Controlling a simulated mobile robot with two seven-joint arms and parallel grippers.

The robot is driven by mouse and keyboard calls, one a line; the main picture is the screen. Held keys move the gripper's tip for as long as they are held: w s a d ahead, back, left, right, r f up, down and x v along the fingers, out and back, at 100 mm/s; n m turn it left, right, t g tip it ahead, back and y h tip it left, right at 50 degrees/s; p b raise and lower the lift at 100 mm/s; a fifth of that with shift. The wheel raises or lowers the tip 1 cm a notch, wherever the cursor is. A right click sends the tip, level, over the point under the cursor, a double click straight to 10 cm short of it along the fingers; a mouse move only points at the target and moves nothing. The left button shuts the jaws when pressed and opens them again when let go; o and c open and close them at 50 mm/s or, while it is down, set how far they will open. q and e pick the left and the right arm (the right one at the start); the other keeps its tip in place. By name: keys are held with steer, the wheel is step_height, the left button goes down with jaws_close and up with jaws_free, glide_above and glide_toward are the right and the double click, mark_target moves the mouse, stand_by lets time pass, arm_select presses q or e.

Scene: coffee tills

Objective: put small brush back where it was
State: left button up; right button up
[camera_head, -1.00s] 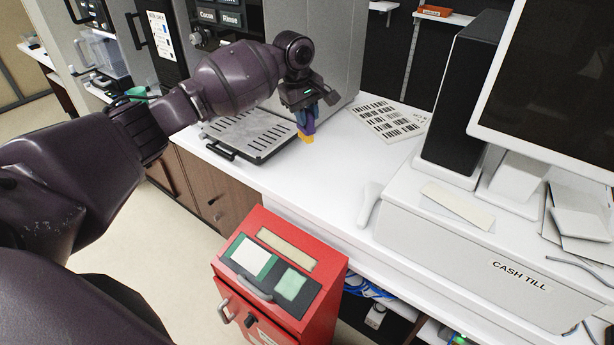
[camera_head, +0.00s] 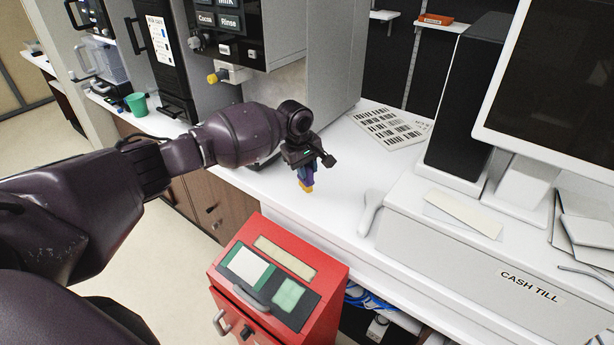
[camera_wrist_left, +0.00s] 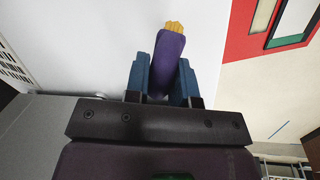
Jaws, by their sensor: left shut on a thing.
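The small brush (camera_wrist_left: 168,55) has a purple handle and a yellow bristle end. In the left wrist view it sits between the blue fingers of my left gripper (camera_wrist_left: 163,85), which is shut on it. In the head view my left gripper (camera_head: 304,172) points down over the white counter, with the yellow end of the brush (camera_head: 306,188) lowest. I cannot tell whether the brush touches the counter. My right gripper is not in view.
The white counter (camera_head: 330,215) is clear around the gripper. A barcode sheet (camera_head: 395,128), a white handheld scanner (camera_head: 370,212) and the cash till (camera_head: 470,260) lie to the right. A red bin unit (camera_head: 325,310) stands in front. A coffee machine (camera_head: 290,80) stands behind.

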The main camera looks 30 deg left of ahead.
arm_select(q)
step_height(320, 180, down, 3)
steer(key=shift+r, duration=0.2)
steer(key=o, duration=0.8)
steer(key=shift+f, duration=0.1)
